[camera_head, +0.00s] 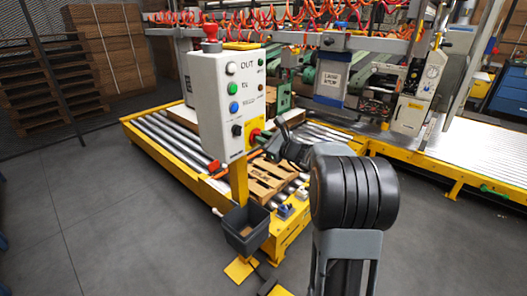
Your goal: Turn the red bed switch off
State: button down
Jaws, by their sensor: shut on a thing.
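The red bed switch (254,134) sits on a yellow plate on the right side face of a grey-white control box (209,118), low down. My arm reaches in from the lower right. My gripper (264,136) is at the switch and shut on it. The fingers and wrist hide part of the switch, so its exact angle cannot be told. The front of the box carries white, green and blue round buttons and a black knob (237,130). A red mushroom button (210,32) stands on top.
The box stands on a yellow post (238,185) with a dark bin (246,240) below. Behind is a roller conveyor (160,138) with yellow rails and a wooden pallet (262,190). Machinery fills the back. Grey floor (120,220) is clear at the left.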

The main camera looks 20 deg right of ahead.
jog(key=n+b, duration=0.3)
jog(key=b, duration=0.2)
jog(key=shift+f+n, duration=0.15)
jog(key=shift+n, duration=0.25)
jog(key=c, duration=1.1)
grip_release()
jog(key=shift+s, duration=0.15)
jog(key=p+v, duration=0.1)
jog(key=v, duration=1.2)
jog(key=shift+s, duration=0.3)
